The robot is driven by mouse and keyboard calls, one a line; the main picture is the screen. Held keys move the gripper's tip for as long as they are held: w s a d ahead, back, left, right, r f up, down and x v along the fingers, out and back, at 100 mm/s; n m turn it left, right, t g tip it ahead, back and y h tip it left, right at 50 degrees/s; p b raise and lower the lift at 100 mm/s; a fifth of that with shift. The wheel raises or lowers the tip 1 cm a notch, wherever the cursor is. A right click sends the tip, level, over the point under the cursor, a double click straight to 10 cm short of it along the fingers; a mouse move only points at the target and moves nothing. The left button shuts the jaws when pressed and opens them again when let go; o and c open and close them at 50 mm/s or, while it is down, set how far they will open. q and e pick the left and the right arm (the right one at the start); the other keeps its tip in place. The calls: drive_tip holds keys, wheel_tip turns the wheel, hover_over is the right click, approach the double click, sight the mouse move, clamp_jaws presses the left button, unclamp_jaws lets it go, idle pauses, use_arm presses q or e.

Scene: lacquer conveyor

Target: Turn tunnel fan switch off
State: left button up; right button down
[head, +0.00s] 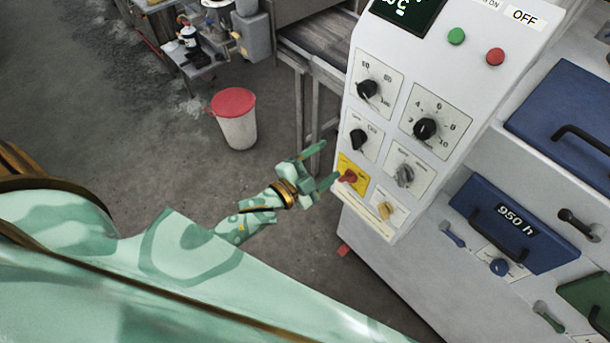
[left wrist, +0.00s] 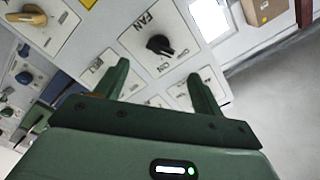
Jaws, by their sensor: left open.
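The white control panel (head: 390,85) stands right of centre in the head view. A black knob marked FAN (left wrist: 160,44) is at the top middle of the left wrist view. It appears to be the black knob (head: 358,138) in the panel's left column in the head view, above the red knob on a yellow plate (head: 349,176). My left gripper (head: 333,165) is open and empty beside the panel's left edge. In the left wrist view its fingers (left wrist: 163,85) are spread, with the FAN knob beyond the tips, apart from them. My right gripper is not in view.
A grey knob (head: 404,175) and a yellow knob (head: 385,210) sit close by. Larger dials (head: 425,129) and green (head: 456,36) and red (head: 495,57) buttons are higher up.

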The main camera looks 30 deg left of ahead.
use_arm(q)
drive_tip(key=v, duration=0.6)
drive_tip(key=shift+s+b, duration=0.3)
drive_tip(key=s+a+f+n+g+y+b, duration=0.1)
drive_tip(key=s+a+f+n+g+y, duration=0.15)
drive_tip(key=f, duration=0.65)
drive_tip(key=s+a+f+n+g+y+b, duration=0.15)
drive_tip(key=s+f, duration=0.25)
drive_tip(key=f, duration=0.5)
drive_tip(key=s+a+f+n+g+y+b, duration=0.1)
drive_tip(key=s+a+f+n+g, duration=0.15)
drive_tip(key=f, duration=0.55)
drive_tip(key=s+d+f+n+g+b, duration=0.1)
drive_tip(key=s+f+g+b, duration=0.4)
drive_tip(key=s+f, duration=0.8)
drive_tip(key=s+f+n+g+y+b, duration=0.1)
drive_tip(key=s+f+n+g+b, duration=0.2)
drive_tip(key=s+f+b, duration=0.6)
drive_tip(key=s+f+g, duration=0.1)
drive_tip(key=s+f, duration=0.3)
drive_tip(key=f, duration=0.3)
drive_tip(key=shift+s+d+f+g, duration=0.25)
drive_tip(key=shift+s+d+g, duration=0.05)
drive_tip(key=shift+d+g, duration=0.1)
